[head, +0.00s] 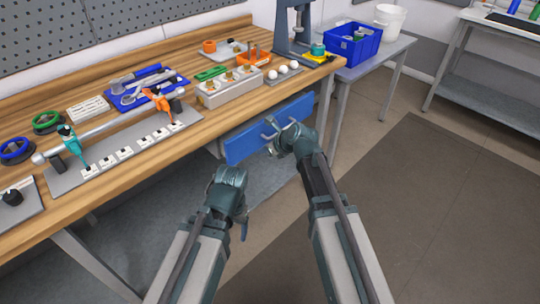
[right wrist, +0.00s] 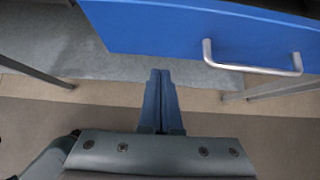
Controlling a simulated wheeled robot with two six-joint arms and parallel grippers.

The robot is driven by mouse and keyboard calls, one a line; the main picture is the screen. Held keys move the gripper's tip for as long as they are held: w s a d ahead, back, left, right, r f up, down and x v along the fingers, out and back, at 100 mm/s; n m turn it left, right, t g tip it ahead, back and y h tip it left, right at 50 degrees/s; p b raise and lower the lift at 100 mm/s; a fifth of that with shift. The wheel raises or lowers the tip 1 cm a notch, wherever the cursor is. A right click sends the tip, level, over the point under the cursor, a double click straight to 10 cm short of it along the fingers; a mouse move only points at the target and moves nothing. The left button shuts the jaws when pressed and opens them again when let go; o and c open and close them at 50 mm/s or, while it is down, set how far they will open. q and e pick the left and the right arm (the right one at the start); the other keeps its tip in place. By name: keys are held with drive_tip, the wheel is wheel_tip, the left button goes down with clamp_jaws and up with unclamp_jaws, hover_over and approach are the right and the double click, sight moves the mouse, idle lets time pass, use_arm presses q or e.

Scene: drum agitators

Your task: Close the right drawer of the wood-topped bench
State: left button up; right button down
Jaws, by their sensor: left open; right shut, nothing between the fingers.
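The wood-topped bench (head: 135,170) runs along the wall at the left. Its drawer with a blue front (head: 245,143) stands out from under the bench edge at the right end, so it is open. A silver bar handle (head: 268,131) is on the front; it also shows in the right wrist view (right wrist: 255,70). My right gripper (head: 272,149) is shut and empty, close to the drawer front. In the right wrist view its fingers (right wrist: 160,76) lie left of the handle, by the front's lower edge; contact cannot be told. My left gripper (head: 243,229) is open, lower and nearer, apart from the drawer.
The bench top holds a blue tool tray (head: 140,92), a grey fixture plate (head: 125,150) and a drill press (head: 297,30). A side table with a blue bin (head: 352,45) stands beyond. The floor at the right (head: 430,210) is clear.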

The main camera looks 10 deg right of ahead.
sight(245, 137)
drive_tip(key=w+a, duration=0.2)
drive_tip(key=shift+w+a+f, duration=0.1)
drive_tip(key=shift+w+f, duration=0.05)
drive_tip(key=shift+w, duration=0.25)
use_arm(q)
drive_tip(key=shift+f, duration=0.15)
use_arm(e)
drive_tip(key=shift+w+a, duration=0.25)
drive_tip(key=shift+w, duration=0.05)
drive_tip(key=w+a, duration=0.1)
drive_tip(key=w, duration=0.1)
drive_tip(key=w+a, duration=0.2)
drive_tip(key=shift+a, duration=0.1)
drive_tip(key=shift+w, duration=0.1)
